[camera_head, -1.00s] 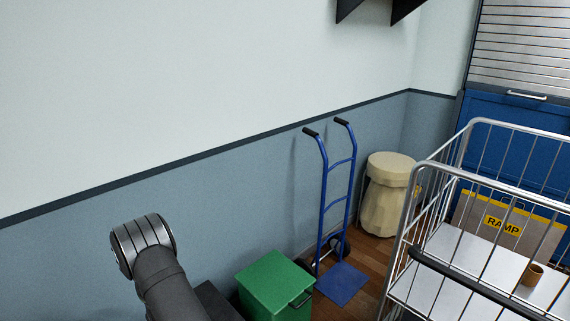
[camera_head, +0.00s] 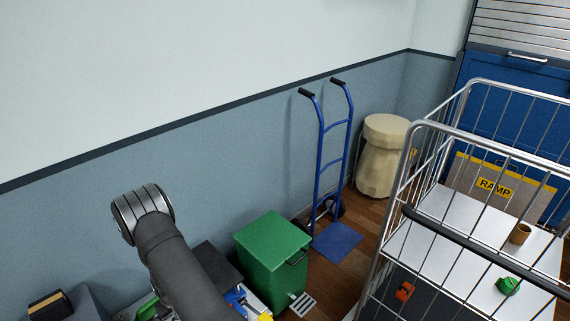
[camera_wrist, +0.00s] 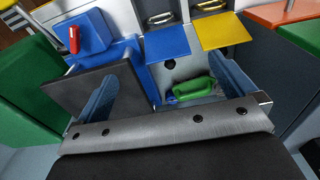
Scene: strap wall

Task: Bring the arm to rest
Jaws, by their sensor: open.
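My gripper (camera_wrist: 165,82) shows in the wrist view, with its two fingers wide apart and nothing held between them. Beyond the fingers are a blue box with a red knob (camera_wrist: 73,38), a dark plate (camera_wrist: 75,90), a blue flap (camera_wrist: 167,43) and a yellow flap (camera_wrist: 222,31). A green object (camera_wrist: 190,89) lies in a pale recess beyond the fingers. I cannot tell how far it is from them. In the head view, my arm rises at the lower left, in front of the blue-grey wall, and the gripper is out of sight.
A green bin (camera_head: 272,245) stands right of my arm. A blue hand truck (camera_head: 319,160) leans by the wall, beside a cream sack-like container (camera_head: 378,165). A wire cart (camera_head: 385,265) at the right holds a brown cup (camera_head: 520,234) and a green item (camera_head: 507,286). Wood floor (camera_head: 330,268) shows between.

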